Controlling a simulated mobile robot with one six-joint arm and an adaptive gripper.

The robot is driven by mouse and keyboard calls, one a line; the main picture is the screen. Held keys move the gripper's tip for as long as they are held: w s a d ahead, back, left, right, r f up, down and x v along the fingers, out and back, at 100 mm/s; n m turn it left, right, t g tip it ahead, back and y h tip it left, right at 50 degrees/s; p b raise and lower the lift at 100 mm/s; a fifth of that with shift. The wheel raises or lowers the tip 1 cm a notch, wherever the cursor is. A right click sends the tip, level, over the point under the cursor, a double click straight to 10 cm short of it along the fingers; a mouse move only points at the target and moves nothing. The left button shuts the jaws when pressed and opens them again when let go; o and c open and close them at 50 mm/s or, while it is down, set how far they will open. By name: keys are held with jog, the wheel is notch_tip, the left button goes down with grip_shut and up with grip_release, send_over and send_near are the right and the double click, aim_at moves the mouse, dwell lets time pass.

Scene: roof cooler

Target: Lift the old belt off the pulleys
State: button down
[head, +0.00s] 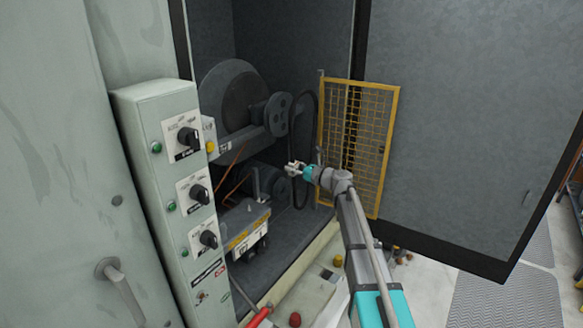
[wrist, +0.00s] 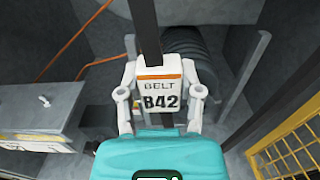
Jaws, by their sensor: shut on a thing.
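A dark belt (head: 317,115) shows in the head view as a tall thin loop, just right of the upper pulley (head: 277,114). The loop looks apart from that pulley. The lower pulley area (head: 270,182) is in shadow, and I cannot tell whether the belt touches it. My gripper (head: 295,168) is inside the cabinet at the loop's mid-height. In the wrist view my gripper (wrist: 160,98) is shut on the belt (wrist: 145,28) at its white tag (wrist: 160,84), marked "BELT B42". The belt runs up from the fingers out of the picture.
A yellow mesh guard (head: 357,145) stands open close right of my arm, beside the dark open door (head: 450,130). A control panel (head: 175,180) with knobs stands left of the opening. A grey ribbed motor (wrist: 185,60) lies behind the belt. Orange cables run at left.

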jog(key=shift+s+d, duration=0.4)
jog(key=shift+d, duration=0.05)
jog(key=shift+v, duration=1.05)
jog(key=shift+s+d+r, duration=0.2)
jog(key=shift+s+d, duration=0.15)
jog(key=shift+d, duration=0.2)
jog(key=shift+v, duration=0.75)
jog(key=shift+s+d+r+p, duration=0.1)
jog(key=shift+s+d+p, duration=0.25)
jog(key=shift+d, duration=0.2)
